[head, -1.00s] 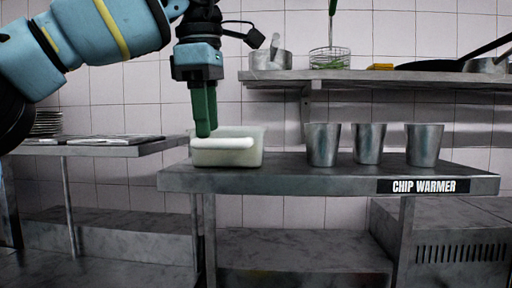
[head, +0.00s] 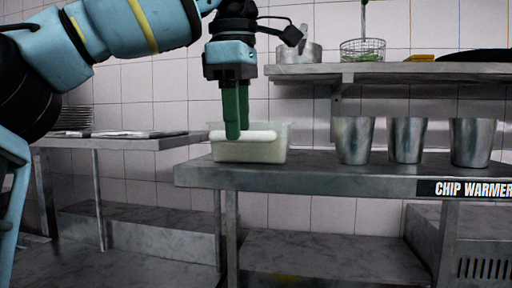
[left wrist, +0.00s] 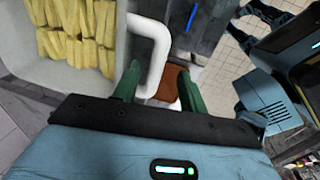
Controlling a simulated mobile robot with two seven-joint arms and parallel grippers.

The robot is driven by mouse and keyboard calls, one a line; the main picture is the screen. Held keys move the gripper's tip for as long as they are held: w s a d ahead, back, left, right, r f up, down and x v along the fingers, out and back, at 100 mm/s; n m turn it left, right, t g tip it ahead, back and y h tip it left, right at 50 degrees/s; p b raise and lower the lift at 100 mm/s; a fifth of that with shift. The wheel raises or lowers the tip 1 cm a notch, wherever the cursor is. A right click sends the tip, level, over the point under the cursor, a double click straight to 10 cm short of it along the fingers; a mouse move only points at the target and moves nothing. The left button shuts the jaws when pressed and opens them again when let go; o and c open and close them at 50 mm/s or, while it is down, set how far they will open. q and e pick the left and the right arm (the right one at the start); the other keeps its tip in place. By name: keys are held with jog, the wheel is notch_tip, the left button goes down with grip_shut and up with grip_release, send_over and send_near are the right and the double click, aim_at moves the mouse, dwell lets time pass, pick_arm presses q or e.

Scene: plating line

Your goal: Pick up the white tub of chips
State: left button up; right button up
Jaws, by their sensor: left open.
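The white tub of chips (head: 270,152) stands on the near-left part of the chip warmer shelf. Its white bar handle (head: 218,135) runs along the front. In the left wrist view the tub (left wrist: 30,78) shows yellow chips (left wrist: 75,35) inside, and its handle (left wrist: 158,50) reaches down between the green fingers. My left gripper (head: 236,122) points down at the handle, its fingers overlapping the handle's middle in the head view. It is open, with a finger on each side of the handle (left wrist: 160,72). My right gripper is not in view.
Several metal cups (head: 407,140) stand right of the tub on the warmer shelf (head: 320,176). An upper shelf (head: 400,72) holds a pot (head: 298,54) and a wire basket (head: 363,50). A side counter (head: 120,143) with plates is at left.

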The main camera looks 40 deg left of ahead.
aim_at(240, 147)
pick_arm(q)
jog(key=shift+w+a+f, duration=0.1)
jog(key=shift+w+f, duration=0.1)
jog(key=shift+f, duration=0.6)
jog(key=shift+w+a+f, duration=0.15)
jog(key=shift+w+f, duration=0.1)
jog(key=shift+f, duration=0.6)
jog(key=shift+w+a+f, duration=0.1)
jog(key=shift+w+f, duration=0.1)
jog(key=shift+f, duration=0.6)
jog(key=shift+c, duration=0.4)
grip_shut()
